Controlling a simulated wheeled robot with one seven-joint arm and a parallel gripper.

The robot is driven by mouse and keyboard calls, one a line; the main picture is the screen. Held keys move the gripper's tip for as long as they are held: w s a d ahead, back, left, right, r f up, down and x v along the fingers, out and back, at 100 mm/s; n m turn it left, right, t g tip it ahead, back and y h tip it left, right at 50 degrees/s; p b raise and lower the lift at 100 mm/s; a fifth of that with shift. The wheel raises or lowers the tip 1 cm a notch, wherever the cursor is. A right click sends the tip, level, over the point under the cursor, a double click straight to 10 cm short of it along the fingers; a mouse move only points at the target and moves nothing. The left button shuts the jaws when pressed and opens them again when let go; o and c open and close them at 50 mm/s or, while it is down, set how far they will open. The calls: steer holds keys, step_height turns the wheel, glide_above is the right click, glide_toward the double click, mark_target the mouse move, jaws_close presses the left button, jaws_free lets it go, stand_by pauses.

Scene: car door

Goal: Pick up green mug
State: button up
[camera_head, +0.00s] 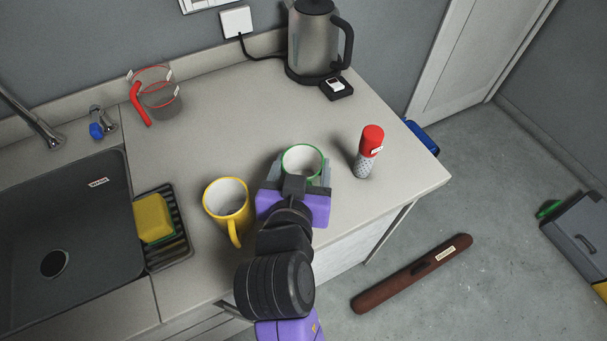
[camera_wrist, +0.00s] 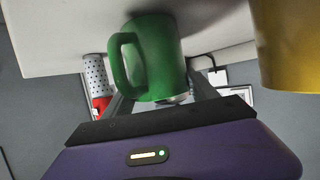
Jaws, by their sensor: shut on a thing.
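The green mug (camera_head: 301,160) stands on the counter, white inside with a green rim; my gripper hides much of its body in the head view. In the wrist view the green mug (camera_wrist: 158,55) shows upside down, with its handle on the left. My gripper (camera_head: 298,182) reaches it from the front, one finger on each side. In the wrist view my gripper (camera_wrist: 160,100) is shut on the mug. I cannot tell whether the mug's base is off the counter.
A yellow mug (camera_head: 228,203) stands close to the left of my gripper. A red-capped shaker (camera_head: 368,152) stands to the right, near the counter edge. A kettle (camera_head: 313,45) and a clear jug (camera_head: 160,95) are at the back. The sink (camera_head: 60,220) and yellow sponge (camera_head: 153,217) are left.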

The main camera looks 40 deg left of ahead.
steer(key=shift+r, duration=0.1)
step_height(320, 180, up, 20)
steer(key=shift+p, duration=0.4)
